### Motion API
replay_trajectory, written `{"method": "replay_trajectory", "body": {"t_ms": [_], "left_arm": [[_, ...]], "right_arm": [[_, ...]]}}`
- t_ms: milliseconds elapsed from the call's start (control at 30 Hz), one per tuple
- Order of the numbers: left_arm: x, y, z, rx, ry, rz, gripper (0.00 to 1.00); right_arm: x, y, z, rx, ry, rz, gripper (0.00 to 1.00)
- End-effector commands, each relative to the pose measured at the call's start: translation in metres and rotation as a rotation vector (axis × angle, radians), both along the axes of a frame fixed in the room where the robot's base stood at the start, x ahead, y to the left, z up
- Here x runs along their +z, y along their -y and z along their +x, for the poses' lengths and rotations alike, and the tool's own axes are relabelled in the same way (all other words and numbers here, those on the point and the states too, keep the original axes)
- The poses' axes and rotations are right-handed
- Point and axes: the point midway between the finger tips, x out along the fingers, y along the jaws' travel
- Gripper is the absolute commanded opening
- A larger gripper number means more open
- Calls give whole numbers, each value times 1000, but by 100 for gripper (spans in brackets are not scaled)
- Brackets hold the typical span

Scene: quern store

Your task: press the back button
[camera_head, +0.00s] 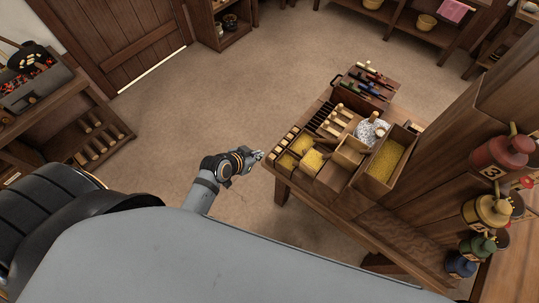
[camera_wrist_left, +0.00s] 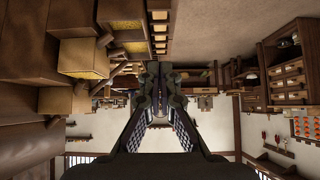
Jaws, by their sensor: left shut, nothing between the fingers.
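My left gripper (camera_head: 258,155) is shut and empty, beside the near left corner of the wooden table (camera_head: 376,224) in the head view. Its closed fingers (camera_wrist_left: 158,85) point away from the camera in the left wrist view. A row of small pale squares (camera_head: 283,144) lies along the table's left end, close to the fingertips; the same row shows in the left wrist view (camera_wrist_left: 160,28). I cannot tell whether any of them is a button, and I cannot make out a back button. My right gripper is not in view.
Open wooden bins, one with yellow grain (camera_head: 387,160), crowd the table. Numbered colored jars (camera_head: 497,151) stand at right. A shelf unit (camera_head: 95,143) stands at left, near a wooden door (camera_head: 118,40). The floor (camera_head: 225,105) between is clear.

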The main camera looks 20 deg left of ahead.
Motion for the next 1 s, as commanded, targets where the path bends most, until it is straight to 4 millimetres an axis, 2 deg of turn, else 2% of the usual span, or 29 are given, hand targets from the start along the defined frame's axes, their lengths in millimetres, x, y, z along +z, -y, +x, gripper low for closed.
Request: {"method": "replay_trajectory", "body": {"t_ms": [167, 533, 733, 1000], "left_arm": [[-14, 5, 14, 2, 0, -2, 0], [-71, 25, 67, 1, 0, -1, 0], [-101, 24, 66, 1, -2, 0, 0], [-110, 24, 66, 1, 1, 0, 0]], "right_arm": [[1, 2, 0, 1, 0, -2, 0], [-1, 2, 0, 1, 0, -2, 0], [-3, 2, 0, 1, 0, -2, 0], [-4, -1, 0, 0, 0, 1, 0]]}}
